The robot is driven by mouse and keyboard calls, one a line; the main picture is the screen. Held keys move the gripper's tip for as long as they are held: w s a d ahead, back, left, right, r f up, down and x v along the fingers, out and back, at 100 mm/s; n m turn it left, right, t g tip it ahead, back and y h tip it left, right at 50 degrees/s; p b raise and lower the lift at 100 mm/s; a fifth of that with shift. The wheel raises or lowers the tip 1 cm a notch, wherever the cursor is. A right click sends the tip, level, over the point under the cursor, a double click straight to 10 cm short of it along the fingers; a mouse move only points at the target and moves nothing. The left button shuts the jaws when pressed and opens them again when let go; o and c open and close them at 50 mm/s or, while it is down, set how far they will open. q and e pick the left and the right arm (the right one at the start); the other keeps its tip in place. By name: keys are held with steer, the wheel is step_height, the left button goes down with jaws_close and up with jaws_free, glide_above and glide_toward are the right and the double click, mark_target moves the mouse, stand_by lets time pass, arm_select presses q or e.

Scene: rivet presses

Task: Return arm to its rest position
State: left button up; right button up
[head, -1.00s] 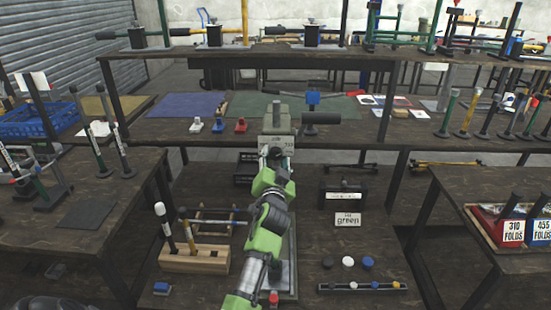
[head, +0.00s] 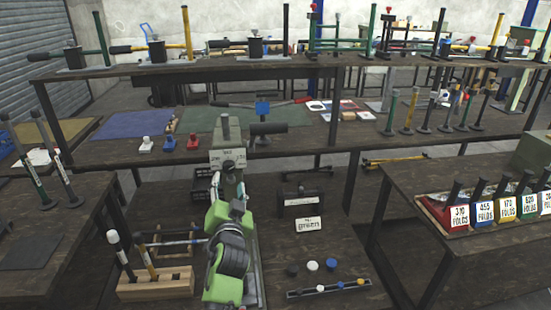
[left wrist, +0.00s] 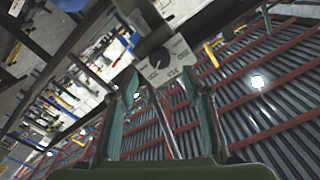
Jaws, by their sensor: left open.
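My left arm comes up from the bottom middle of the head view, with green and grey links. My left gripper (head: 226,184) is at its far end, just below the grey-green rivet press head (head: 228,140) with its pale label. In the left wrist view the gripper (left wrist: 168,92) has its two dark green fingers spread, with nothing held between them. The press head with a pale dial plate (left wrist: 170,62) shows just beyond the fingertips; I cannot tell whether they touch. My right gripper is not in view.
A wooden block with handled tools (head: 155,283) stands left of my arm. A side table (head: 400,190) carries several labelled bins. A shelf (head: 350,130) crosses behind the press.

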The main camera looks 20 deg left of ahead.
arm_select(q)
steer(key=s+d+f+g+h, duration=0.3)
steer(key=s+d+f, duration=0.1)
steer(key=s+f, duration=0.45)
steer(key=s+d+f+g+h, duration=0.2)
steer(key=s+d+f+g, duration=0.1)
steer(key=s+f, duration=0.55)
steer(key=s+d+f+m+g+h, duration=0.1)
steer(key=s+d+f+g+h, duration=0.15)
steer(key=s+d, duration=0.5)
steer(key=s+d+f+m+g+h, duration=0.1)
steer(key=s+d+f+g+h, duration=0.2)
steer(key=s, duration=0.7)
steer(key=s+f+g, duration=0.2)
steer(key=s+f, duration=0.1)
steer(key=f, duration=2.5)
steer(key=s+a+f, duration=0.2)
steer(key=s+f, duration=1.3)
steer(key=s, duration=0.2)
steer(key=shift+f+g+y, duration=0.2)
steer(key=shift+g+y, duration=0.15)
steer(key=shift+y, duration=0.1)
